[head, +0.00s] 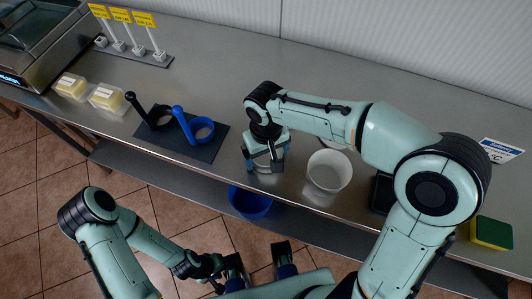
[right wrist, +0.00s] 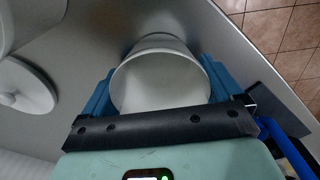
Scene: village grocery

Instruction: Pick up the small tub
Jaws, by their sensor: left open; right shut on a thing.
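A small white tub (right wrist: 160,82) sits between the blue fingers of my right gripper (right wrist: 158,95) in the right wrist view, its open rim facing the camera. My right gripper (head: 265,164) is shut on it, low at the front part of the counter in the head view. There the gripper mostly hides the tub. I cannot tell whether the tub's base touches the counter. My left gripper (head: 260,266) is open and empty, in front of the counter at the bottom of the head view.
A larger white tub (head: 329,172) stands just right of my right gripper. A white lid (right wrist: 22,88) lies near it. Blue and black ring-handled tools (head: 200,130) rest on a dark mat to the left. A blue bin (head: 250,203) is below. A sponge (head: 491,232) lies far right.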

